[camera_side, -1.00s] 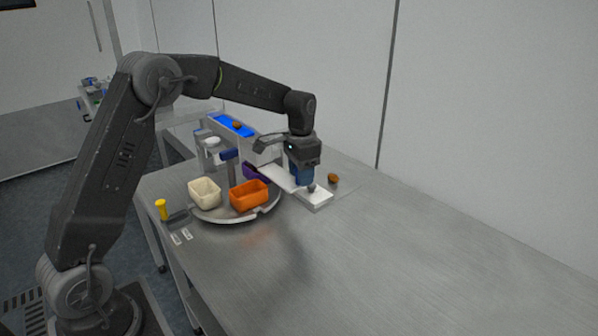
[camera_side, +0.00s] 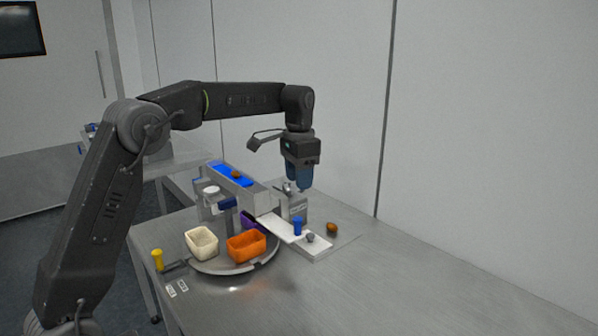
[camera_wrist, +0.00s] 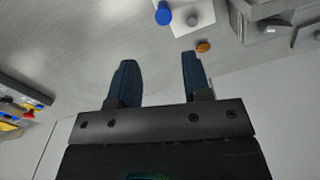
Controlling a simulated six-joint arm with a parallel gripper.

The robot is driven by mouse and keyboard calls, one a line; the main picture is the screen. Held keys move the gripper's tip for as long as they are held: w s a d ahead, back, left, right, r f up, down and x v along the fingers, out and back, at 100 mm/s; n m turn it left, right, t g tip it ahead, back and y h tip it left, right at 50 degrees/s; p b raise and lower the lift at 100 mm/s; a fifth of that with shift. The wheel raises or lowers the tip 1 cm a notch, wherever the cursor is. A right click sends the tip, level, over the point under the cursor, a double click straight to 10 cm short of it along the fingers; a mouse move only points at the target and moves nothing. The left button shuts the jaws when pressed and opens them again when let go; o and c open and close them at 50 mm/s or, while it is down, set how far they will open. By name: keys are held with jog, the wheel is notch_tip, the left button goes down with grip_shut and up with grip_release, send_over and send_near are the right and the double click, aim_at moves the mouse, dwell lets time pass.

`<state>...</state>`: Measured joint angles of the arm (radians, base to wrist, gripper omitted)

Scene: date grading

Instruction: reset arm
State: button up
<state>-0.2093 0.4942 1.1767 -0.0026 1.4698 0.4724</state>
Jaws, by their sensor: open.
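My gripper (camera_side: 303,186) hangs raised above the white plate area of the grading rig, its blue fingers pointing down. In the wrist view my gripper (camera_wrist: 155,72) has its two fingers well apart with nothing between them. A brown date (camera_side: 332,228) lies on the metal table right of the white plate; it also shows in the wrist view (camera_wrist: 203,46), close to the right fingertip in the picture but not held.
A blue peg (camera_side: 298,227) and a grey knob (camera_side: 310,238) stand on the white plate (camera_side: 318,247). A blue belt (camera_side: 222,172) carries another date (camera_side: 236,174). Cream (camera_side: 201,241) and orange (camera_side: 246,246) bins sit on a round turntable (camera_side: 215,268). The table's right side is clear.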

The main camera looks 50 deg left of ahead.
jog(key=shift+r, duration=0.6)
jog(key=s+d+r+t, duration=0.2)
jog(key=s+d+r, duration=0.2)
jog(key=s, duration=0.4)
jog(key=s+d+f+n+t, duration=0.1)
jog(key=s+d+f, duration=0.2)
jog(key=s, duration=0.7)
jog(key=s+d+f+n+t, duration=0.2)
jog(key=s+d+f, duration=0.1)
jog(key=s, duration=0.8)
jog(key=shift+s+d+f+t, duration=0.2)
jog(key=shift+f+t, duration=0.1)
jog(key=shift+f, duration=0.35)
jog(key=shift+c, duration=0.3)
dwell(0.9)
